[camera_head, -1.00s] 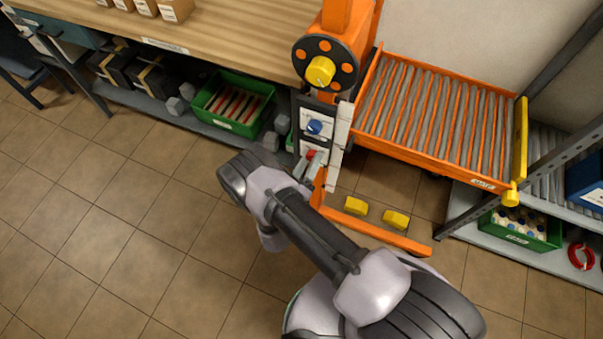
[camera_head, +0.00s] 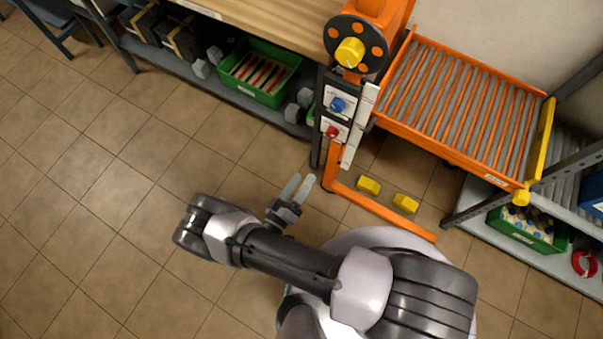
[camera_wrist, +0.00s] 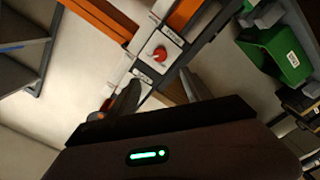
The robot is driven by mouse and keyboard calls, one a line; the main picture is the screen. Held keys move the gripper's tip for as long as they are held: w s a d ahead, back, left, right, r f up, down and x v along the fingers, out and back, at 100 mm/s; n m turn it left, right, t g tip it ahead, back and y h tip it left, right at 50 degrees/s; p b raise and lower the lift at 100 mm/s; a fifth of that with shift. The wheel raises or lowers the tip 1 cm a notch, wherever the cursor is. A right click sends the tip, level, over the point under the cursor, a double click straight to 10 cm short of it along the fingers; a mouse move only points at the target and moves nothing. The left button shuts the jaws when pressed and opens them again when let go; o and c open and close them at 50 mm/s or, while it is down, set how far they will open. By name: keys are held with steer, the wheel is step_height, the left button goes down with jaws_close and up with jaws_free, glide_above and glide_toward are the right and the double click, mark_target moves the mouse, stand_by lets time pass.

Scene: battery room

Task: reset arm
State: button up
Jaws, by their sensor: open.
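My gripper (camera_head: 298,188) is open and empty in the head view, held over the tiled floor with its two pale fingers pointing up toward the control panel. It is apart from the panel. The panel (camera_head: 334,118) on the orange lift's post carries a blue knob (camera_head: 338,104) and a red knob (camera_head: 332,132). The wrist view shows the red knob (camera_wrist: 159,54) ahead, beyond the dark fingers at the bottom of that view. My arm is folded low across the front of the lift.
An orange roller conveyor (camera_head: 455,104) stands right of the lift. Two yellow blocks (camera_head: 368,186) lie by the orange floor frame (camera_head: 385,211). A green crate (camera_head: 259,72) sits on the shelf under the workbench (camera_head: 285,22). The floor at left (camera_head: 90,200) is clear.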

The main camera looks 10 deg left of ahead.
steer(key=shift+w, duration=0.1)
steer(key=w+a+r+m+g+y, duration=0.5)
steer(key=w+a+r+m, duration=0.4)
steer(key=w+r, duration=0.6)
steer(key=w+d+r+g+y, duration=0.1)
steer(key=w+r+g+y, duration=0.3)
steer(key=r, duration=1)
steer(key=s+d+r+y, duration=0.1)
steer(key=s+d+r, duration=0.4)
steer(key=d+r, duration=0.25)
steer(key=s+d+r, duration=0.5)
steer(key=d+r, duration=0.2)
steer(key=r, duration=0.2)
steer(key=s+d+g+h, duration=0.1)
steer(key=s+d, duration=0.4)
steer(key=s, duration=0.2)
steer(key=s+d+m+g, duration=0.1)
steer(key=s+d, duration=0.4)
steer(key=s, duration=0.3)
steer(key=shift+s+h, duration=0.2)
steer(key=shift+h, duration=0.2)
